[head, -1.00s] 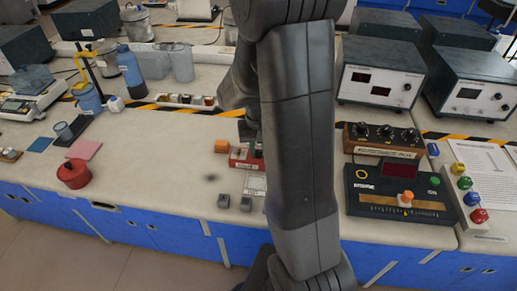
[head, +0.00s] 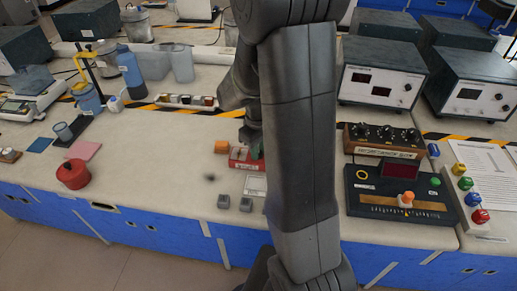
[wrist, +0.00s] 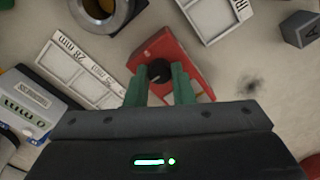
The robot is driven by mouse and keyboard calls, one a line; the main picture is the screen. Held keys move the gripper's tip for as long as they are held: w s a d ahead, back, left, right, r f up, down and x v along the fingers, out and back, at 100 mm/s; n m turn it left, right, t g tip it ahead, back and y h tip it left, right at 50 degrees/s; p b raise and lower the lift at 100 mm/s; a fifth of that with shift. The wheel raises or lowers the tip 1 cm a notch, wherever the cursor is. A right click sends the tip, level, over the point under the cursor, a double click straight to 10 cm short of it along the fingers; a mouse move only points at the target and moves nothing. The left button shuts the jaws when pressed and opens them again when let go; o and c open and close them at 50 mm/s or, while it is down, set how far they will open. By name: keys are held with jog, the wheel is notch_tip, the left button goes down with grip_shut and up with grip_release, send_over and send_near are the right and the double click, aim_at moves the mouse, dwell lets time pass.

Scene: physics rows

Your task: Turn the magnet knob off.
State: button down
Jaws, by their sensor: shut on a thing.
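The magnet knob (wrist: 159,70) is small, round and black. It sits on top of a red box (wrist: 180,55) in the wrist view. My gripper (wrist: 158,80) has green fingers, one on each side of the knob, and is shut on it. In the head view the red box (head: 240,163) lies on the bench, partly covered by my arm. A bit of green finger shows beside it there; the knob itself is hidden.
An orange block (head: 221,147) stands just left of the red box, and two grey blocks (head: 234,203) lie in front. A black console (head: 400,193) stands to the right, a red pot (head: 73,174) to the left. The bench between pot and box is mostly clear.

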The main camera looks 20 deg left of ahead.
dwell(0.4)
jog(key=c, duration=1.3)
grip_release()
jog(key=shift+o, duration=0.2)
jog(key=shift+r, duration=0.15)
notch_tip(320, 180, up, 14)
jog(key=shift+f+p, duration=0.2)
jog(key=shift+p, duration=0.2)
jog(key=shift+f, duration=0.15)
notch_tip(320, 180, down, 14)
jog(key=shift+r+b, duration=0.15)
jog(key=shift+b, duration=0.25)
